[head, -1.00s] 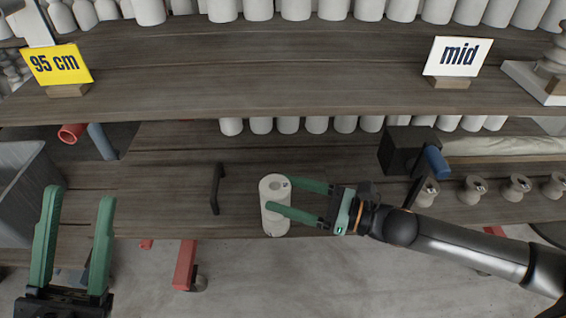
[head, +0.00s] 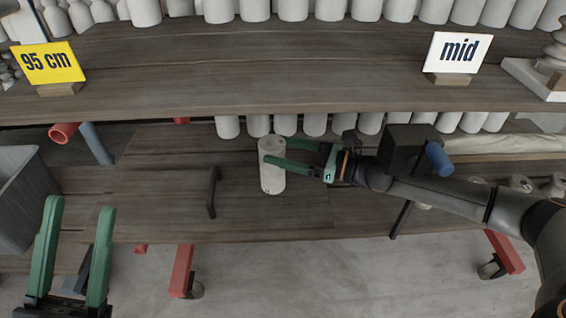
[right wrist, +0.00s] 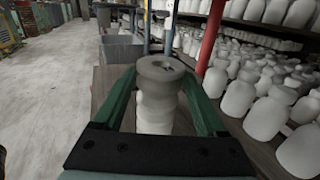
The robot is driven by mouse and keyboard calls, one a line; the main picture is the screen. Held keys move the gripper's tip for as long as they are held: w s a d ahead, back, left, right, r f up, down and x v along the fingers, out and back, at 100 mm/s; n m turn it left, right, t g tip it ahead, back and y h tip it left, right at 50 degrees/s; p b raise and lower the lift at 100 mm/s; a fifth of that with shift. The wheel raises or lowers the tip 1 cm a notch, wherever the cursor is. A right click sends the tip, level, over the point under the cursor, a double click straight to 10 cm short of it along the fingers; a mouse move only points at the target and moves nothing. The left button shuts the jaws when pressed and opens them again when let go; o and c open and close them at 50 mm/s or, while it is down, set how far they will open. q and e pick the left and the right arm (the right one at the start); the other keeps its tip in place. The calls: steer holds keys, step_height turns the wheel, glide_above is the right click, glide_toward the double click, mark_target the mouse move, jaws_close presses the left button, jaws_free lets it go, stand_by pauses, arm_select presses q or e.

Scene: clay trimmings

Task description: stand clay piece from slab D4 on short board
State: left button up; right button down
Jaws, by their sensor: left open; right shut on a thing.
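My right gripper (head: 273,150) is shut on a pale clay piece (head: 272,181), an upright cylinder with a small hole in its top. In the right wrist view the clay piece (right wrist: 160,68) stands between the two green fingers, with a flared top and a narrower waist. It is over the lower wooden surface (head: 150,200); I cannot tell whether its base touches. My left gripper (head: 78,207) is open and empty at the lower left. No slab label D4 is readable, and I cannot tell which plank is the short board.
A black handle (head: 212,190) stands left of the piece. A dark box (head: 405,148) with a blue cylinder (head: 439,160) is at the right. White jars (head: 315,125) line up behind, under the upper shelf (head: 250,85). A grey bin (head: 20,190) is at the left.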

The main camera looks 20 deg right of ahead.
mark_target(283, 188)
steer(key=shift+f+b, duration=0.8)
steer(key=shift+f, duration=0.95)
steer(key=shift+c, duration=2)
jaws_free()
steer(key=shift+f, duration=0.2)
steer(key=o, duration=0.4)
steer(key=shift+r, duration=0.15)
